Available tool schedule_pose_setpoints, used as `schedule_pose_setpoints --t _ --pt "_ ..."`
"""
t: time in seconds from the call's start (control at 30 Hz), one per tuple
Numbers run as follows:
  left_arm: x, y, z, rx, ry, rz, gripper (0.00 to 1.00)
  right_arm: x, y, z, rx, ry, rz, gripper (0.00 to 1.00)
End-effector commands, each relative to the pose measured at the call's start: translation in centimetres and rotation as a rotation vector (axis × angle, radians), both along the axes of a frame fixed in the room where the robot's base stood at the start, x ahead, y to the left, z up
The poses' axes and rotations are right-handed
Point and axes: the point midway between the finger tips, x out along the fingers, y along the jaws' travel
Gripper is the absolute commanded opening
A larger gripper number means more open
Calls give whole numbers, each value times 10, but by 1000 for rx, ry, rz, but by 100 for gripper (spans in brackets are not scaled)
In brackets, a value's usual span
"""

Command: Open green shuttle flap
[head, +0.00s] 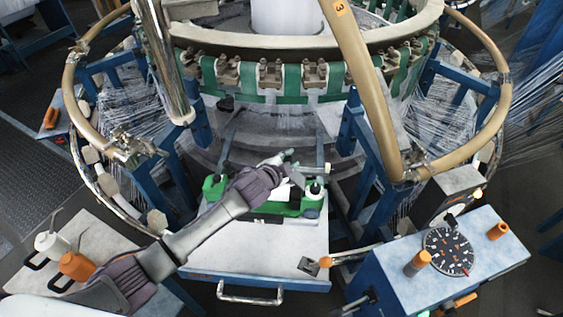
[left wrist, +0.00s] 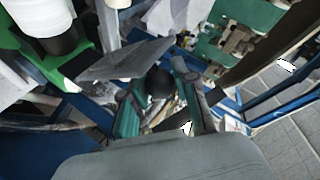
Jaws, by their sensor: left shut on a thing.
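The green shuttle (head: 262,207) lies on the white-topped table in front of the loom ring. A grey flap plate (head: 297,177) stands tilted above the shuttle and shows large in the left wrist view (left wrist: 122,62). My left gripper (head: 287,156) reaches over the shuttle. Its fingers (left wrist: 162,98) are shut around a black knob (left wrist: 160,82) beside the plate. My right gripper is not visible.
A blue control box (head: 470,248) with a dial stands at the right. Beige hoses (head: 365,85) hang in front of the loom ring (head: 300,45). Bottles (head: 75,265) stand at the left.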

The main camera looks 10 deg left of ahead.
Motion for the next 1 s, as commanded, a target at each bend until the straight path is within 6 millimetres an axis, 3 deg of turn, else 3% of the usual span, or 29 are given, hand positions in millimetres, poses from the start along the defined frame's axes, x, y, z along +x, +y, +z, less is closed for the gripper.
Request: schedule_pose_setpoints --t 0.03,0.17,0.37,0.8,1.0 --pt "4 -11 9 -14 -7 -8 0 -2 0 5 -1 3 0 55" --pt "9 -25 14 -18 -8 -11 0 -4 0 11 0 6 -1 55" --pt "11 -50 18 161 -2 -14 0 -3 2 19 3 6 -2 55" --pt "12 -90 6 515 18 -13 0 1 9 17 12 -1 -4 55" --pt "12 -100 2 530 21 -12 0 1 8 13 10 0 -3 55"
